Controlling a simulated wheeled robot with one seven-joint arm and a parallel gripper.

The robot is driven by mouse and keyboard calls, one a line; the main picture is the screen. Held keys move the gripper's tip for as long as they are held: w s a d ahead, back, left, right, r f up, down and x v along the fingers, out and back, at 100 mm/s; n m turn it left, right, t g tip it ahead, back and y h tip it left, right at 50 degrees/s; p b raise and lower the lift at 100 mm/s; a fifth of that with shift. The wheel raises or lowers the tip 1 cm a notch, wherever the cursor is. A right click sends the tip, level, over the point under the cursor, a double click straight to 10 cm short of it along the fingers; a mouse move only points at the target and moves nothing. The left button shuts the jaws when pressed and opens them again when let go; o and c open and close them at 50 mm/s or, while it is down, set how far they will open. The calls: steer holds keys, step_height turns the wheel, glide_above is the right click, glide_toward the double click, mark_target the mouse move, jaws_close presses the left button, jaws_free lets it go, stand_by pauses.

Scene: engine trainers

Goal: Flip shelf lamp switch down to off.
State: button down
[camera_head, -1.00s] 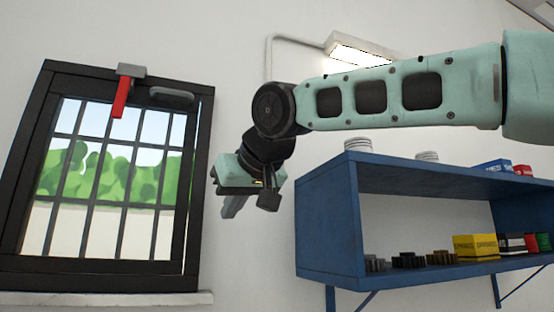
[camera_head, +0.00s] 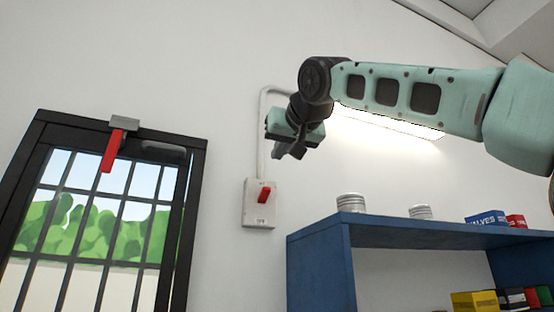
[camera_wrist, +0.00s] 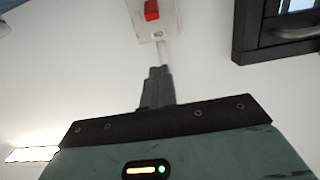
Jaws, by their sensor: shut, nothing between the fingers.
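The shelf lamp switch is a pale wall box (camera_head: 259,214) with a red lever (camera_head: 264,195), between the window and the blue shelf. The lever is tilted, its upper end toward the right. My gripper (camera_head: 281,154) is shut and empty, above and slightly right of the box in the head view, apart from it. In the wrist view the box (camera_wrist: 152,32) and red lever (camera_wrist: 152,10) show at the top, beyond my shut fingertips (camera_wrist: 159,70). The shelf lamp (camera_head: 390,124) is lit, partly hidden by my arm.
A black barred window (camera_head: 190,165) with a red handle (camera_head: 111,152) is at left. A blue shelf (camera_head: 345,270) at right holds white stacks (camera_head: 351,202) and small boxes (camera_head: 487,218). A conduit (camera_head: 262,130) runs up from the box. The wall around the box is clear.

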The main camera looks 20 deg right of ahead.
steer(key=p, duration=0.4)
glide_above(264, 195)
steer(key=shift+d+f, duration=0.25)
steer(key=shift+s+f+b, duration=0.3)
steer(key=shift+f, duration=0.3)
steer(key=shift+s+f+b, duration=0.25)
steer(key=shift+s+f, duration=0.05)
steer(key=shift+f, duration=0.25)
steer(key=shift+s+f, duration=0.4)
steer(key=shift+f, duration=0.45)
steer(key=shift+f+b, duration=0.1)
steer(key=shift+b, duration=0.2)
